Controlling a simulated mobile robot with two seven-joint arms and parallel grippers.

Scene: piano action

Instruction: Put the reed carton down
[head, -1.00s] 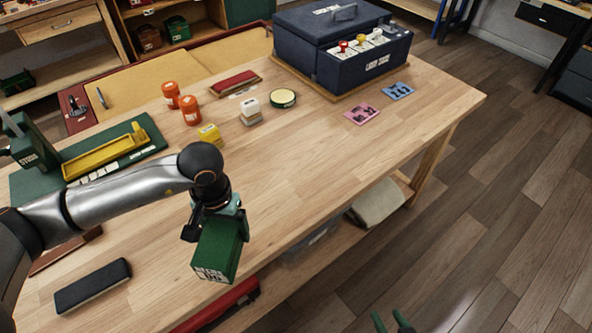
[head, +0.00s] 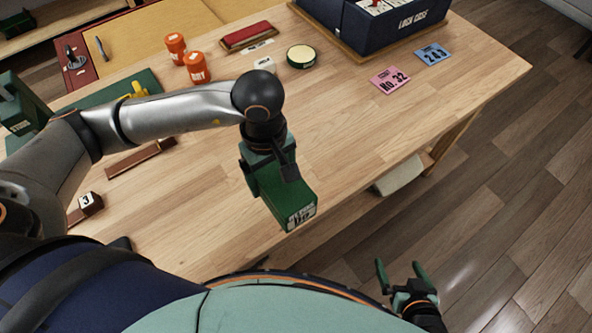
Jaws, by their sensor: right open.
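The green reed carton (head: 287,198), with a white printed label on its end, is in my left gripper (head: 270,172), which is shut on it. The carton is tilted and hangs over the table's front edge area; whether it touches the tabletop (head: 350,130) I cannot tell. My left arm hides part of the table behind it. My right gripper (head: 403,277) is open and empty at the lower right, its two green fingers apart, over the floor and away from the table.
Two orange jars (head: 196,68), a round tin (head: 301,56) and a red case (head: 247,37) stand towards the back. A pink card (head: 390,79) and a blue card (head: 432,54) lie near the dark blue lock case (head: 400,25). The tabletop's right middle is clear.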

